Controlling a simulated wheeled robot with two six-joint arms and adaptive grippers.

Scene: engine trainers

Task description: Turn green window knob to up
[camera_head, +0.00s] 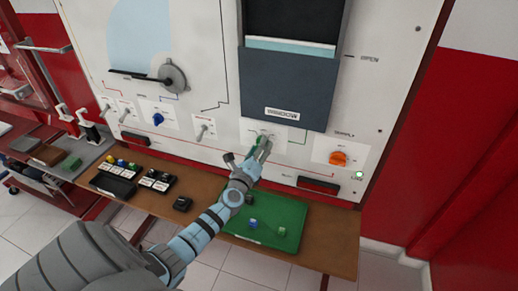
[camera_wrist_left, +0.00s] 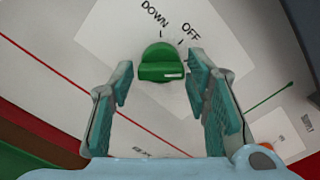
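The green window knob (camera_wrist_left: 160,66) sits on a white label plate on the panel in the left wrist view, with the words DOWN and OFF beside it. A white mark shows on the knob's grip. My left gripper (camera_wrist_left: 162,84) is open, with one finger on each side of the knob and gaps visible. In the head view my left gripper (camera_head: 262,148) is at the panel below the window unit (camera_head: 288,75) and covers much of the knob. The UP label is not readable. My right gripper is not in view.
A blue knob (camera_head: 158,119) and toggle switches are to the left. Below, the brown bench (camera_head: 343,245) holds a green tray (camera_head: 290,238) and black blocks.

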